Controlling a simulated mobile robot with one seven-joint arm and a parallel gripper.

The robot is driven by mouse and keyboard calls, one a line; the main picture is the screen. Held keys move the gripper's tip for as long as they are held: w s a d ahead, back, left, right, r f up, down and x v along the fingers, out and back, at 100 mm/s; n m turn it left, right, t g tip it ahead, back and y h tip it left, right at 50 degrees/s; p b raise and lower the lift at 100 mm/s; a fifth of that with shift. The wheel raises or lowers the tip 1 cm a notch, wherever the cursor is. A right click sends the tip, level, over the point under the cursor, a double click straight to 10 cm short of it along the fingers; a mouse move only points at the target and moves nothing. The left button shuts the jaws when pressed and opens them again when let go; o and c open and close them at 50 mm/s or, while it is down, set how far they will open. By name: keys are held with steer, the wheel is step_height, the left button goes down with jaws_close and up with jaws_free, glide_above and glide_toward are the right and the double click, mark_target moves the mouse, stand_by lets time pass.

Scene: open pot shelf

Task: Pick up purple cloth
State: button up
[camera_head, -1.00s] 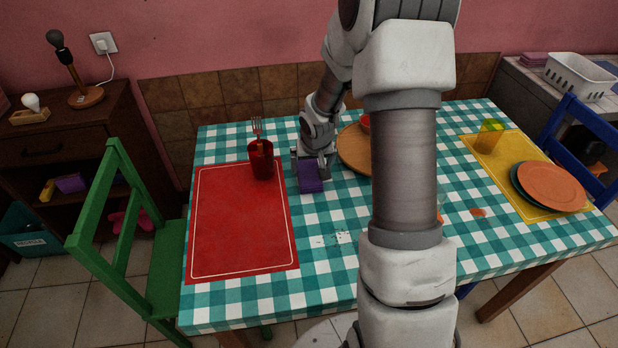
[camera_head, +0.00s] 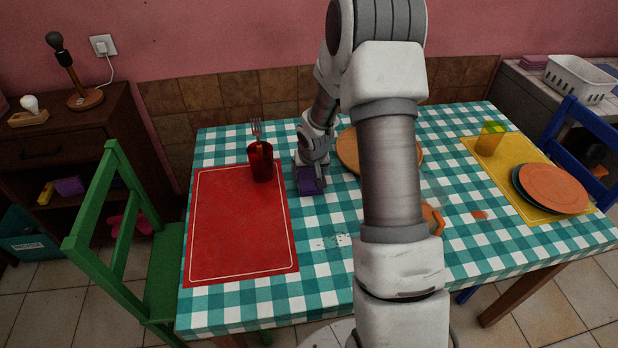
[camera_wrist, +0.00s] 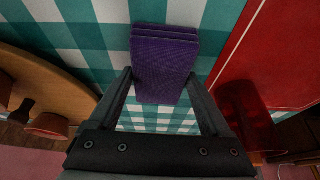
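The purple cloth (camera_head: 311,187) is a folded stack lying on the checkered tablecloth, just right of the red placemat. In the wrist view the purple cloth (camera_wrist: 163,62) shows its layered edge at the top. My gripper (camera_head: 311,170) is pointed down over the cloth's far end and hides part of it. In the wrist view my gripper (camera_wrist: 160,75) is open, with one finger on each side of the cloth's nearer part. I cannot tell whether the fingers touch it.
A dark red cup (camera_head: 261,163) with a fork stands close left of my gripper on the red placemat (camera_head: 235,230). A round wooden board (camera_head: 349,150) lies close on the right. A yellow cup (camera_head: 490,139) stands farther right.

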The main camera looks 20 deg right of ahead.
mark_target(309, 175)
steer(key=c, duration=0.6)
steer(key=shift+r, duration=0.15)
steer(key=shift+r, duration=0.6)
step_height(309, 175, up, 3)
steer(key=shift+r+p, duration=0.1)
steer(key=shift+p, duration=0.6)
steer(key=s+d+r+p, duration=0.3)
steer(key=s+d+r, duration=0.3)
steer(key=s, duration=0.3)
steer(key=shift+s+d+r, duration=0.2)
steer(key=shift+d, duration=0.25)
